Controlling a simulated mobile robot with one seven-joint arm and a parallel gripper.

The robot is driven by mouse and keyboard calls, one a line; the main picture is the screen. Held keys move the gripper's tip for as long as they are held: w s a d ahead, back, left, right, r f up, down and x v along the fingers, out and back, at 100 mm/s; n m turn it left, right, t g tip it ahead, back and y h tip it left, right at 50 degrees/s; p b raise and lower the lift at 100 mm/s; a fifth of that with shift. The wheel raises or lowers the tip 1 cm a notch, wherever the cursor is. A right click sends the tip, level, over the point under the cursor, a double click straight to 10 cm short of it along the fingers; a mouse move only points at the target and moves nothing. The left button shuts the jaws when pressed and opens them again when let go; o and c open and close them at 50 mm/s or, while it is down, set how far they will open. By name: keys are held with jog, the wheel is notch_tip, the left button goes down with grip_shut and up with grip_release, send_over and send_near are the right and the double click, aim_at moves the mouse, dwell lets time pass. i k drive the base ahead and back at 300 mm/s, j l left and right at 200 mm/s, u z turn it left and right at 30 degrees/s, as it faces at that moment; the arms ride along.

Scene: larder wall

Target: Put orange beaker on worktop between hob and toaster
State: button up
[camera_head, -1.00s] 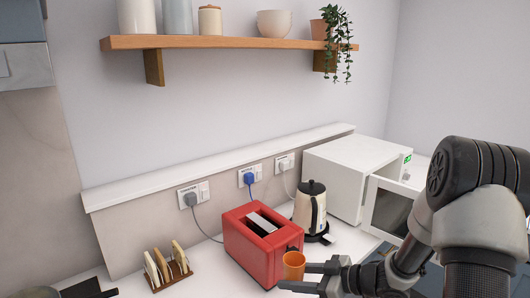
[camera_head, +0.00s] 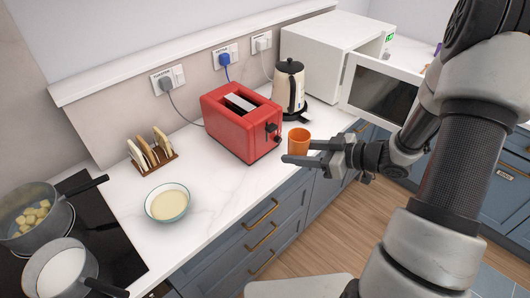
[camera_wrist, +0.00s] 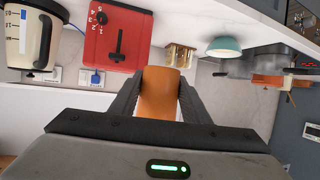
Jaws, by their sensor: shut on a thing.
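The orange beaker (camera_head: 299,140) is held upright in my gripper (camera_head: 303,153), at the front right of the red toaster (camera_head: 240,120). In the wrist view the beaker (camera_wrist: 159,92) sits between both fingers, and the toaster (camera_wrist: 112,35) shows beyond it. The hob (camera_head: 112,250) is at the lower left with two pans on it. The white worktop (camera_head: 215,178) runs between hob and toaster. I cannot tell exactly how high the beaker is above the worktop's level.
On the worktop between hob and toaster stand a toast rack (camera_head: 153,152) and a bowl of pale liquid (camera_head: 167,202). A kettle (camera_head: 290,88) stands right of the toaster. The microwave (camera_head: 325,50) has its door (camera_head: 384,92) open. Bare worktop lies right of the bowl.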

aim_at(224, 190)
jog(key=u, duration=0.85)
jog(key=i+l+u, duration=0.1)
jog(key=l+u, duration=0.4)
jog(key=i+l, duration=0.1)
jog(key=l, duration=0.25)
